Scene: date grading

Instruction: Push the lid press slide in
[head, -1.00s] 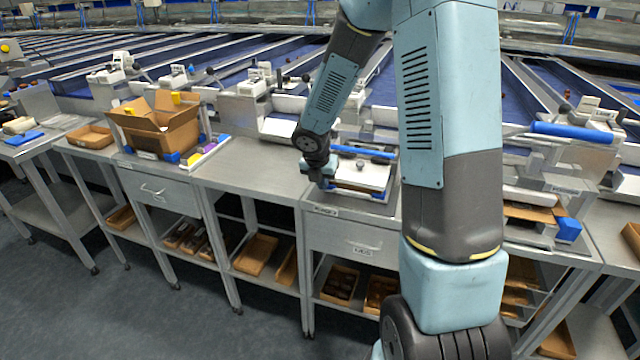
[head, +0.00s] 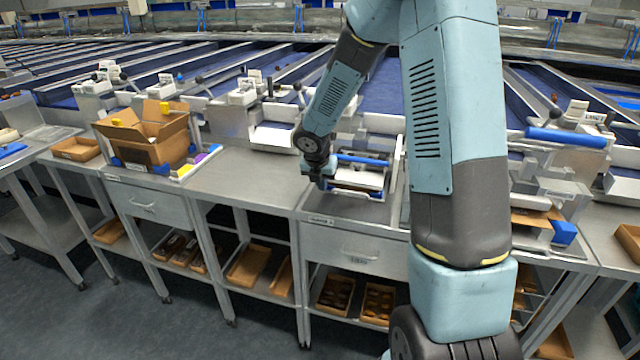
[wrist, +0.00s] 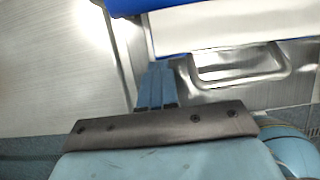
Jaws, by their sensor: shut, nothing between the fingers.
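The lid press slide (head: 356,179) shows in the head view on the steel bench as a pale plate in a metal frame, with a blue bar behind it. The wrist view shows its white plate (wrist: 217,32) and a looped metal front handle (wrist: 240,75). My gripper (head: 325,180) is at the slide's front left corner. In the wrist view my gripper (wrist: 158,68) is shut and empty, its tips close against the front edge, just left of the handle loop. Whether they touch is hard to tell.
An open cardboard box (head: 150,135) stands on the bench to the left. A second press with a blue bar (head: 566,136) is at the right. The bench top (head: 250,185) left of my gripper is clear. Brown trays (head: 335,293) lie on the lower shelf.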

